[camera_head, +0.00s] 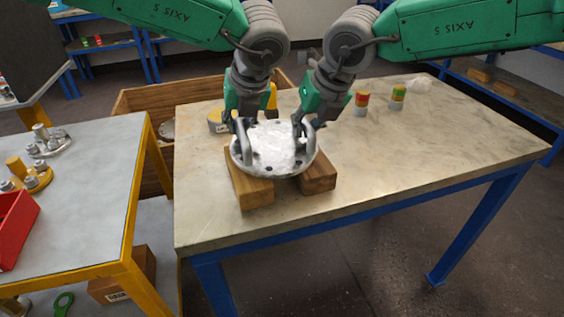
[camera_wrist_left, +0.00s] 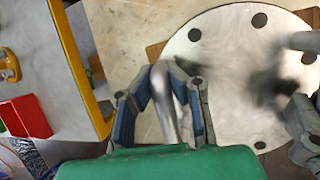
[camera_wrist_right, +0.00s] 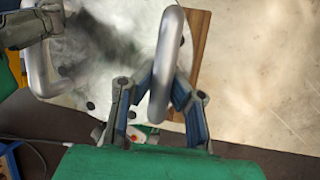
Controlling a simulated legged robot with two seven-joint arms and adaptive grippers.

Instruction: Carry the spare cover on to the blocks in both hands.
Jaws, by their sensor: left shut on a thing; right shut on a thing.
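The spare cover (camera_head: 272,150) is a round grey metal disc with bolt holes around its rim and two upright bar handles. It lies over two wooden blocks, the left block (camera_head: 254,192) and the right block (camera_head: 319,178); whether it rests fully on them I cannot tell. My left gripper (camera_head: 242,127) is shut on the cover's left handle (camera_wrist_left: 163,95). My right gripper (camera_head: 305,122) is shut on the right handle (camera_wrist_right: 165,70). The cover (camera_wrist_left: 225,60) also fills much of the left wrist view. My grippers hide part of its far side.
The blocks stand on a pale stone-topped table (camera_head: 430,150) with clear room to the right. A grey side table (camera_head: 80,220) with a red bin (camera_head: 14,228) is at left. A wooden crate (camera_head: 150,98) is behind.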

